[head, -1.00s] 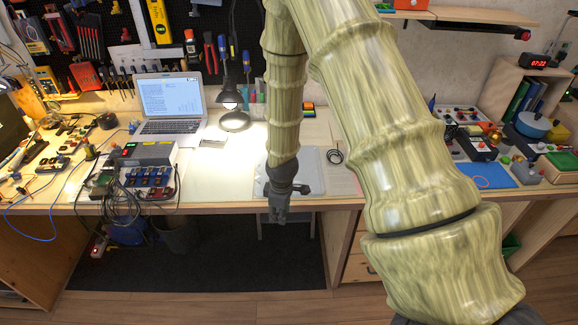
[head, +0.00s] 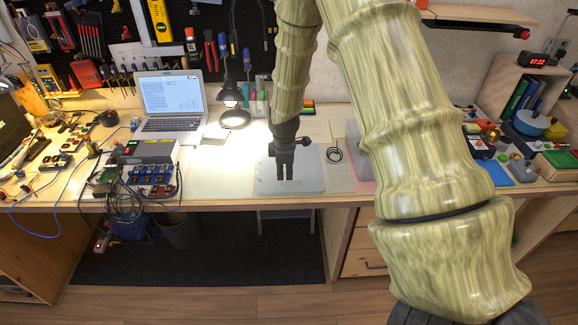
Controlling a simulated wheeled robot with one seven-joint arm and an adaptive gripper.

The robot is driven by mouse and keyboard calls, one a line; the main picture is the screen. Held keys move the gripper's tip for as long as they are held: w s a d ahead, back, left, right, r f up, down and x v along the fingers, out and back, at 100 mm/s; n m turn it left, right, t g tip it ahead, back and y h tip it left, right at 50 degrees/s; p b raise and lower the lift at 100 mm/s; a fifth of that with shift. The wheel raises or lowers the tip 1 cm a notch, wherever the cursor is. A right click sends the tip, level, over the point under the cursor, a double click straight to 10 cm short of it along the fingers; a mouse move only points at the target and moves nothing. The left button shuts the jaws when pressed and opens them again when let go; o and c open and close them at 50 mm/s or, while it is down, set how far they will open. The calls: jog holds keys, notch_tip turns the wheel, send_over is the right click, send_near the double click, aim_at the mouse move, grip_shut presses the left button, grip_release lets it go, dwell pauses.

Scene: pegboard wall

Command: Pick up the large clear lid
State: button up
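A flat, pale, see-through sheet or lid (head: 308,184) lies on the bench top near its front edge, in the middle of the head view. It is the thing that best fits the large clear lid. My gripper (head: 285,177) points down over its left part, with the two dark fingers a little apart and nothing visible between them. I cannot tell whether the fingertips touch the lid. My wrist hides part of its back edge.
A laptop (head: 170,105), a lamp (head: 235,118) and a power box with cables (head: 150,175) stand to the left. Tool clutter and a blue pot (head: 532,122) fill the right side, partly behind my arm.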

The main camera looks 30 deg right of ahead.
jog(key=shift+w+d+f+p, duration=0.15)
jog(key=shift+f+p, duration=0.25)
jog(key=shift+f, duration=0.55)
jog(key=shift+w+f+p, duration=0.2)
jog(key=shift+f+p, duration=0.15)
jog(key=shift+f, duration=0.6)
jog(key=shift+w+d+f+p, duration=0.15)
jog(key=shift+f+p, duration=0.25)
jog(key=shift+f, duration=0.55)
jog(key=shift+a, duration=0.1)
